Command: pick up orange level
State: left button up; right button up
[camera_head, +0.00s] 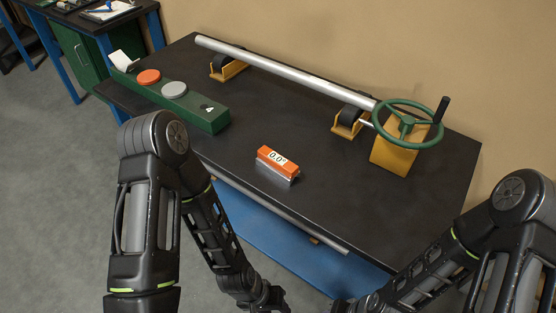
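The orange level (278,162) is a small block with a white display reading "0.0°" and a silver base. It lies on the black tabletop (300,120), near the middle, close to the front edge. My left arm comes down from the left and its end (268,300) is at the bottom edge, below and in front of the table. My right arm comes in from the right and its end (345,305) is also at the bottom edge. The fingers of both grippers are cut off by the frame. Neither arm end touches the level.
A silver pipe (285,72) lies along the table's back on yellow supports, ending at a green handwheel (408,124). A green box (178,100) with an orange and a grey disc stands at left. A silver bar (275,208) runs along the front edge. Tabletop around the level is clear.

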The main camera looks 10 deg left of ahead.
aim_at(283, 169)
jog(key=j+z, duration=0.1)
jog(key=z, duration=1.9)
jog(key=k+j, duration=0.45)
jog(key=k, duration=0.15)
jog(key=k+j, duration=0.45)
jog(key=k, duration=0.1)
